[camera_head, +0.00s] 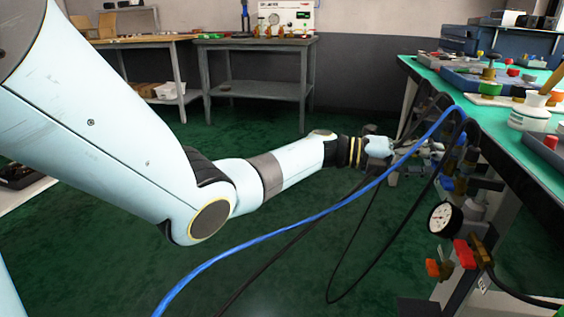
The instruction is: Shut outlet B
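My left arm reaches from the left to the right side of the view. My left gripper (412,158) is small and partly covered by cables beside the fittings under the edge of the green bench. I cannot tell whether its fingers are open, or whether they touch a fitting. Below and right of it are a round white pressure gauge (445,218), a red handle (465,253) and an orange-red handle (433,268) on brass fittings. No label legible here shows which fitting is outlet B. My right gripper is not in view.
A blue hose (310,217) and several black cables hang across the space by the gripper. The green bench top (436,75) on the right holds trays, valve parts and a white-and-green container (530,112). A grey table (256,43) stands at the back. The green floor between is mostly clear.

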